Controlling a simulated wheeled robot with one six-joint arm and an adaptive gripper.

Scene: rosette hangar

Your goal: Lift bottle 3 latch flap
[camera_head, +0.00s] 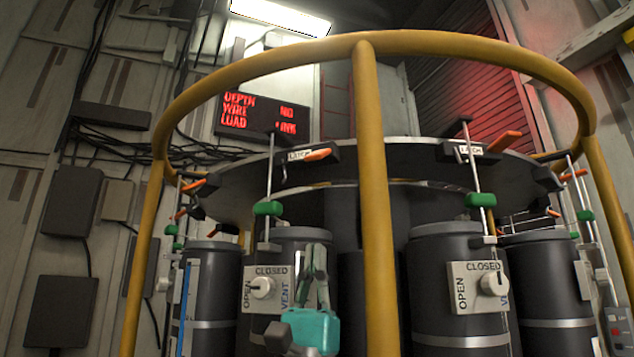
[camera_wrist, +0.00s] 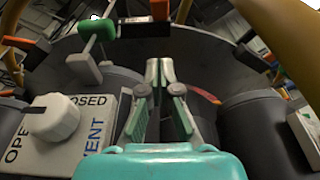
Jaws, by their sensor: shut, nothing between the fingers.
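My gripper (camera_head: 315,252) is shut and empty, pointing up in front of the left-centre dark bottle (camera_head: 300,240); its fingertips meet in the wrist view (camera_wrist: 160,66). A black latch flap with a LATCH label (camera_head: 295,156) and an orange handle (camera_head: 318,155) sits on the rim above that bottle, higher than my fingertips and apart from them. In the wrist view the latch (camera_wrist: 146,28) is up and slightly left. Another LATCH flap (camera_head: 468,150) with an orange handle (camera_head: 504,142) is above the right-centre bottle (camera_head: 443,246). No bottle numbers are readable.
A yellow rail (camera_head: 374,200) rings the rack, with a post just right of my gripper. A vent knob panel (camera_head: 262,289) is close to my gripper's left. A rod with a green grip (camera_head: 268,208) rises beside the latch. A red-lettered display (camera_head: 262,115) hangs behind.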

